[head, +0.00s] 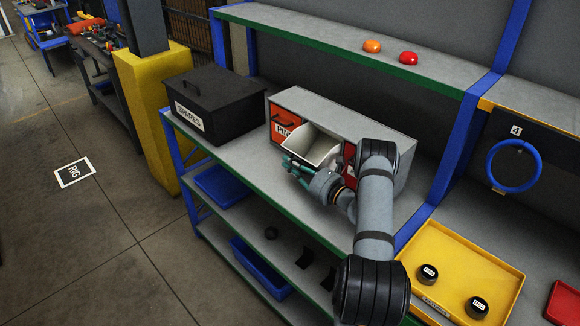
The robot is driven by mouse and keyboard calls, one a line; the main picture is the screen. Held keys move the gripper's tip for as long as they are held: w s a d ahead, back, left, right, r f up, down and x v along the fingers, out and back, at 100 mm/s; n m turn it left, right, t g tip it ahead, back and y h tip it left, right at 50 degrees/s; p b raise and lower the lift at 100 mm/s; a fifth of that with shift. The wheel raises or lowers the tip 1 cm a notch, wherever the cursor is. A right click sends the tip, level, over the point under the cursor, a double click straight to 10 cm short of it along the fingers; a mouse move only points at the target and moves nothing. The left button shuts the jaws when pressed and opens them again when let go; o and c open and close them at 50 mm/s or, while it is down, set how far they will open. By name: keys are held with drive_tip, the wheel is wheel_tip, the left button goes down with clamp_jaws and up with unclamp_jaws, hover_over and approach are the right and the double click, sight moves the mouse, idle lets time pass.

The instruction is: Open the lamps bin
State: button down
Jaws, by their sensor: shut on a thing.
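A grey cabinet (318,108) with a row of bins stands on the shelf. Its left bin (284,129) is orange-red, shut, and carries a label that seems to read PINS. The bin beside it (318,148) is pulled out, its pale inside showing and looking empty. Its front and label are hidden from me, so I cannot read whether it says lamps. My gripper (292,165) is at the front of this pulled-out bin and shut on it, probably at the handle. A red bin (349,152) to the right is partly hidden by my arm.
A black lidded box (213,101) labelled SPARES stands left of the cabinet. An orange and a red dome (408,58) sit on the upper shelf. A yellow tray (455,265) with two black weights and a blue ring (514,188) are at right.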

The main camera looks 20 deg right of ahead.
drive_tip(key=c, duration=1.9)
unclamp_jaws()
